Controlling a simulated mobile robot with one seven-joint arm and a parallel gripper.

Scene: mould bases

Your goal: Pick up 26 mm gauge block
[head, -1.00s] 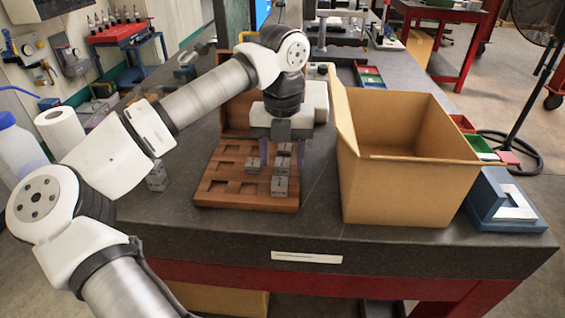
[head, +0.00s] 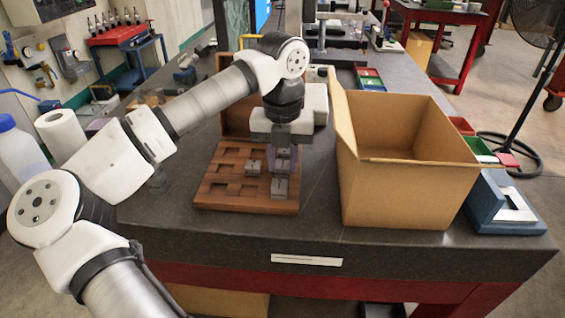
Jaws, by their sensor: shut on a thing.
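A wooden tray (head: 226,192) with square recesses stands on the dark bench top. A grey metal gauge block (head: 253,168) sits in its middle, and another (head: 279,188) sits near its front right corner. My gripper (head: 283,164) points down over the right side of the tray. Its fingers are shut on a grey gauge block just behind the front right one. The held block is mostly hidden by the fingers, and I cannot tell whether it is clear of the tray. The size marks are too small to read.
A large open cardboard box (head: 405,190) stands close to the right of the tray. A blue holder (head: 505,202) is at the bench's right end. A paper towel roll (head: 60,135) and a white bottle (head: 22,150) are at the left. Bare bench lies in front of the tray.

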